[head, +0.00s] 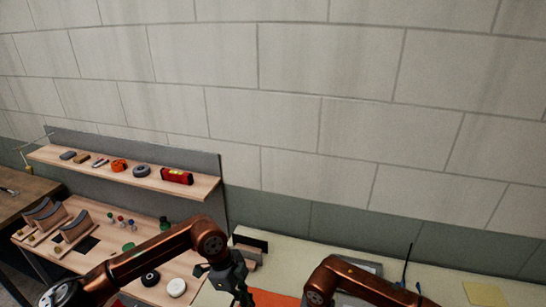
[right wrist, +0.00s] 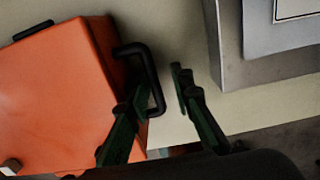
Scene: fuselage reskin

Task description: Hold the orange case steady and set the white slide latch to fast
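The orange case (right wrist: 65,90) fills the left of the right wrist view, with a black handle (right wrist: 150,70) on its right side. A small pale block (right wrist: 11,166) at its lower left edge may be the white slide latch; its setting cannot be read. My right gripper (right wrist: 159,84) is open, its fingers on either side of the handle's bar in the picture; contact cannot be told. In the head view only a strip of the case (head: 272,299) shows at the bottom edge. My left gripper (head: 236,286) is just left of it, pointing down, fingertips unclear.
A grey box-like object (right wrist: 270,50) stands right of the handle in the right wrist view. In the head view, a shelf (head: 130,172) with small tools and a red level (head: 177,177) is on the left. A yellow sheet (head: 485,293) lies on the pale bench at right.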

